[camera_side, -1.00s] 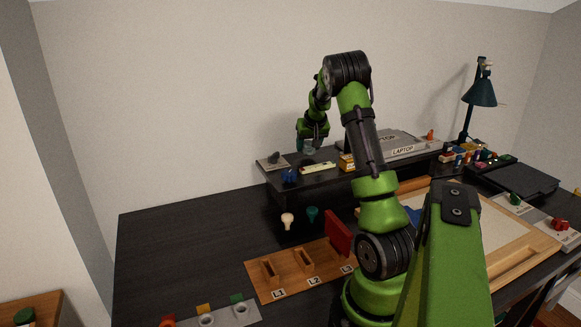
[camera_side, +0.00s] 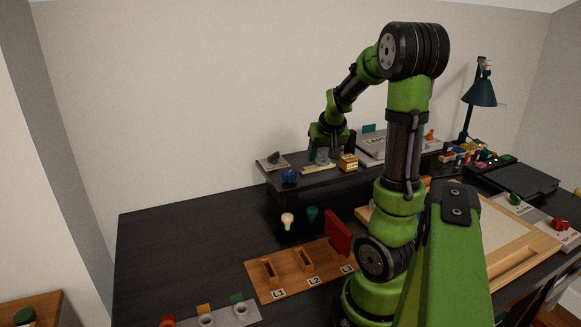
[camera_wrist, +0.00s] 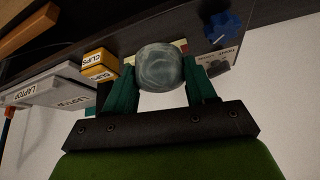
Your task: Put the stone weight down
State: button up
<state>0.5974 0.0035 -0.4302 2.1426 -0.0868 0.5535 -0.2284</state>
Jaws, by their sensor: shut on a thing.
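The stone weight (camera_wrist: 160,67) is a rounded, marbled grey-green stone. In the wrist view it sits between the two teal fingers of my gripper (camera_wrist: 161,88), which is shut on it. In the side view my gripper (camera_side: 332,149) is low over the raised shelf (camera_side: 310,183), near the pale labelled strip (camera_side: 318,168). The stone shows only as a small pale patch (camera_side: 321,156) there. I cannot tell whether its underside touches the strip or the shelf.
An orange-and-white clips box (camera_side: 348,163) stands just right of the gripper, with the laptop (camera_side: 385,147) beyond. A blue knob-like object (camera_side: 289,175) and a grey plate (camera_side: 268,163) lie to the left. The desk at front left (camera_side: 190,235) is clear.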

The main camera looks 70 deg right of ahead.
aim_at(323, 151)
notch_tip(323, 151, up, 5)
jog(key=shift+f, duration=0.15)
jog(key=w+a+f+m+g+h, duration=0.1)
jog(key=w+a+f+m+g, duration=0.1)
jog(key=a+m, duration=0.35)
jog(key=w+a+f+m+g, duration=0.1)
jog(key=w+a+m+g, duration=0.1)
jog(key=a, duration=0.7)
jog(key=s+a+r+m+g+y, duration=0.2)
jog(key=s+a+m+g+y, duration=0.15)
jog(key=a+m, duration=0.8)
jog(key=shift+n+g+h, duration=0.45)
jog(key=shift+n, duration=0.05)
jog(key=f, duration=1.5)
jog(key=shift+w+a+f, duration=0.15)
jog(key=shift+a+f, duration=0.15)
jog(key=shift+f, duration=2.15)
jog(key=o, duration=1.2)
